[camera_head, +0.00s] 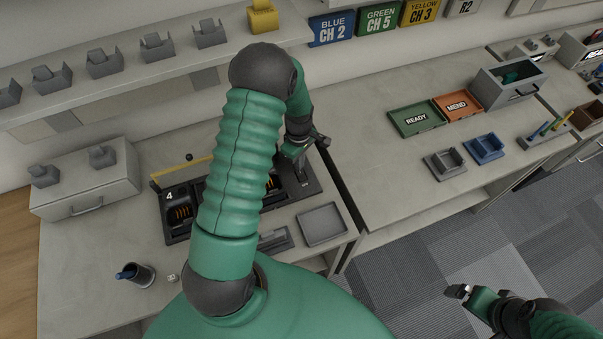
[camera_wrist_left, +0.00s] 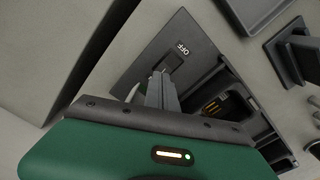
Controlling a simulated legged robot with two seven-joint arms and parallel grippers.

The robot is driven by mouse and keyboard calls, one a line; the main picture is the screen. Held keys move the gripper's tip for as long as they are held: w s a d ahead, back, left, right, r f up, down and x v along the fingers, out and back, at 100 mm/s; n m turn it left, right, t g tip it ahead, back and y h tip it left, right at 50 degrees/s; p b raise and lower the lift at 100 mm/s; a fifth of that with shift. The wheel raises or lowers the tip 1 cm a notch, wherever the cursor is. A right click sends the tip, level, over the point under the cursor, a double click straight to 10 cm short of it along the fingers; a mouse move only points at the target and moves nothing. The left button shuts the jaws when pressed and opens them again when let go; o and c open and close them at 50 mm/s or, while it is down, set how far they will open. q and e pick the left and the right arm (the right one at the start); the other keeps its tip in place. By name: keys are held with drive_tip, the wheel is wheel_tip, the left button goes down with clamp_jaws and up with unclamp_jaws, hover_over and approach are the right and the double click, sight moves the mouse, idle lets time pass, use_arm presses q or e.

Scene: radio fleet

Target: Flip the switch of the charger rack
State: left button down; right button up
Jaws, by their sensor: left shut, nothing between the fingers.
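The charger rack (camera_head: 178,213) is a black unit on the left counter, partly hidden behind my left arm. Its bay marked 4 shows at the left. In the left wrist view, its flat panel (camera_wrist_left: 198,58) carries the word OFF beside a small dark rocker switch (camera_wrist_left: 170,63). My left gripper (camera_head: 302,174) is shut and empty over the right end of the rack. In the left wrist view its fingertips (camera_wrist_left: 160,76) are right by the switch and partly cover it; contact cannot be told. My right gripper (camera_head: 470,294) is low at the right, far from the rack; its jaw opening is unclear.
A grey tray (camera_head: 321,224) lies right of the rack. A dark pen cup (camera_head: 137,276) stands at the front left. A drawer unit (camera_head: 88,184) is at the left, under a shelf (camera_head: 110,82). Green (camera_head: 415,119) and orange (camera_head: 457,106) trays lie on the right counter.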

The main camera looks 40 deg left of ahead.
use_arm(q)
drive_tip(key=shift+f+b, duration=0.55)
drive_tip(key=shift+f, duration=0.3)
idle(0.4)
wheel_tip(320, 180, up, 7)
drive_tip(key=p, duration=0.6)
drive_tip(key=shift+r, duration=0.1)
idle(0.3)
